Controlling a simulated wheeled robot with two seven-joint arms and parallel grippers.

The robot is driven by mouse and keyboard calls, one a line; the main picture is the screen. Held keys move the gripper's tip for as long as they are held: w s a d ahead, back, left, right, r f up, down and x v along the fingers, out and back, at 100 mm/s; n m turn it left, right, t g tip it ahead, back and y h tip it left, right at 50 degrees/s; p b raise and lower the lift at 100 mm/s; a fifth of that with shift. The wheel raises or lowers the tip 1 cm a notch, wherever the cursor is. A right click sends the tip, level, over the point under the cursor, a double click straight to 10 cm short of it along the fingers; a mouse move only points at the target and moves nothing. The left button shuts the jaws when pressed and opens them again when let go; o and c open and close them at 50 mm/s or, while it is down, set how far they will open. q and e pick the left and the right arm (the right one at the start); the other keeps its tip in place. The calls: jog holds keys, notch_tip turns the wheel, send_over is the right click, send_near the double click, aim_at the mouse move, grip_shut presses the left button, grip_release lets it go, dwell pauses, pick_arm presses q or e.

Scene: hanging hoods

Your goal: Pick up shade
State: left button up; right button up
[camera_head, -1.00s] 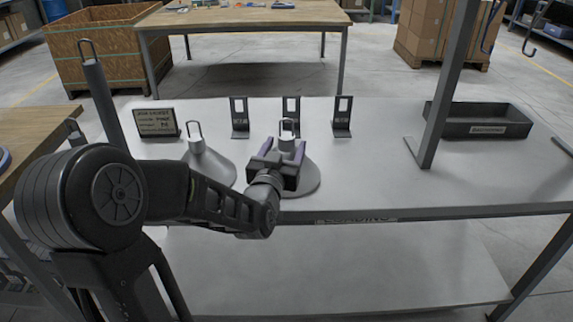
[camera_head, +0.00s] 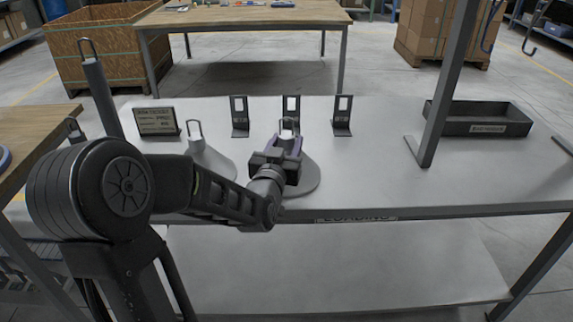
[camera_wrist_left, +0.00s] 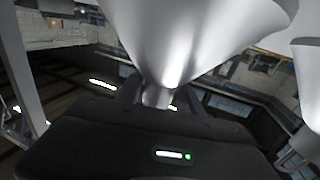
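A grey cone-shaped shade (camera_head: 308,182) with a wire loop on top stands upright on the grey table, near its front edge. My left gripper (camera_head: 286,148) is at its narrow neck, with one finger on each side. In the left wrist view the shade (camera_wrist_left: 195,35) appears upside down, and its neck sits between the fingers (camera_wrist_left: 157,97), which look closed on it. My arm and gripper hide part of the shade in the head view. A second similar shade (camera_head: 215,165) stands just to the left. My right gripper is not in view.
Several black upright brackets (camera_head: 240,118) stand behind the shades. A small dark sign (camera_head: 157,121) is at the back left. A black tray (camera_head: 487,129) lies at the right, behind a grey post (camera_head: 445,95). The table between brackets and tray is clear.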

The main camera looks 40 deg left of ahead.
pick_arm(q)
jog(key=shift+f, duration=0.15)
grip_shut()
dwell(0.4)
